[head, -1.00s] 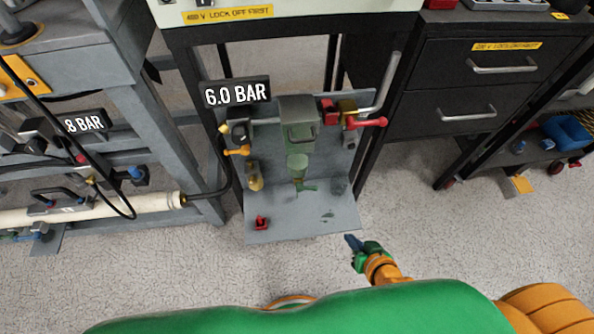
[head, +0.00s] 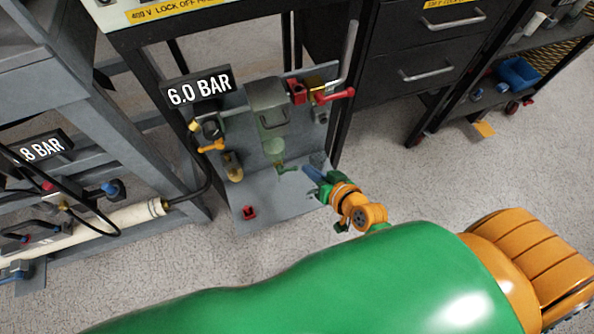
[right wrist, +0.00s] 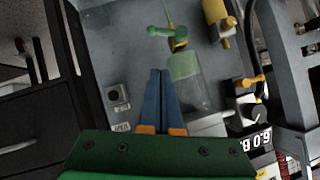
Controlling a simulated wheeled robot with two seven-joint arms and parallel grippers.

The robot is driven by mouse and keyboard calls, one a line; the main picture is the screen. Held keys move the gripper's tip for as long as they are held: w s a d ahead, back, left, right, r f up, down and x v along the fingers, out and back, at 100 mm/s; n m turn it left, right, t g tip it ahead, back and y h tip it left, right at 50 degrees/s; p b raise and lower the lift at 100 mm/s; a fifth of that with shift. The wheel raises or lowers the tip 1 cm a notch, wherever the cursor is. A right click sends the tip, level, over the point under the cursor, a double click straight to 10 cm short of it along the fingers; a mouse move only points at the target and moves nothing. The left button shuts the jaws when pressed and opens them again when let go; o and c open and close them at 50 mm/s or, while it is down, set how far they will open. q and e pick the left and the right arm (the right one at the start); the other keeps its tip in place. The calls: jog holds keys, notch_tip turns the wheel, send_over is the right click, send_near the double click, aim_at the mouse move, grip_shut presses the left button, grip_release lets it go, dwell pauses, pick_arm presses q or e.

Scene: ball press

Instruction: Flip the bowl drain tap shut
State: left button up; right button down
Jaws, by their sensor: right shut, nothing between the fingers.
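The filter unit's clear greenish bowl (head: 274,147) hangs from a grey housing on the panel. It also shows in the right wrist view (right wrist: 184,66). The green drain tap (head: 284,168) is below the bowl, its lever sticking out sideways. In the right wrist view the tap (right wrist: 166,31) lies beyond my fingertips. My right gripper (head: 309,172) is shut and empty, with blue fingers pressed together (right wrist: 159,73). It is just right of the tap, with a small gap apparent. Contact cannot be told. My left gripper is not in view.
A red lever (head: 335,96) and metal pipe are at the panel's upper right. An orange lever (head: 211,146) and brass part (head: 232,168) are left of the bowl. A small red item (head: 249,212) sits on the grey base plate (head: 275,207). The 6.0 BAR sign (head: 198,91) is above.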

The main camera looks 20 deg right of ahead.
aim_at(288, 170)
jog(key=w+a+f+b, duration=0.2)
jog(key=w+f+b, duration=0.1)
jog(key=f, duration=0.3)
jog(key=shift+w+a, duration=0.2)
jog(key=shift+w, duration=0.5)
